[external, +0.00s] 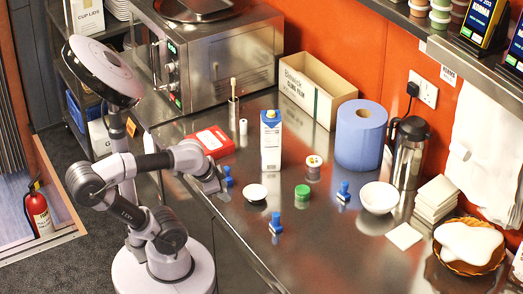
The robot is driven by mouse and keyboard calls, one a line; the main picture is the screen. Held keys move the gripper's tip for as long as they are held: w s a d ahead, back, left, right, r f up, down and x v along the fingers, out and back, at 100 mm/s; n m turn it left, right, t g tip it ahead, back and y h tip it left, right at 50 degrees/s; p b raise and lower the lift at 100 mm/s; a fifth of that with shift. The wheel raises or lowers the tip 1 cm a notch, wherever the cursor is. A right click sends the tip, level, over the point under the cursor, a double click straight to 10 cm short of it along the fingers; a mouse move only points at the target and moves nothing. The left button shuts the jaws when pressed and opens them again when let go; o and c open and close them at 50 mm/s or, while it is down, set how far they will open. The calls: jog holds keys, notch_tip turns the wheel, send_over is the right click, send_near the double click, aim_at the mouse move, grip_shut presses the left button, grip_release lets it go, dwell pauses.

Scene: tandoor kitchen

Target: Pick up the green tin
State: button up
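The green tin (302,192) is a small, low, round thing with a green top. It stands on the steel counter (285,240), near the middle of the external view. My gripper (222,190) is over the counter's front edge at the left, well apart from the tin. It is too small in the picture to tell whether its fingers are open or shut. No tin is seen at it.
Near the tin are a small white-lidded tub (314,165), a milk carton (270,140), blue stamp-like things (344,191), a dark bowl with white contents (254,193) and a white bowl (379,197). A blue paper roll (361,135) stands behind. A red box (211,141) lies left.

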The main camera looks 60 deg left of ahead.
jog(key=o, duration=0.8)
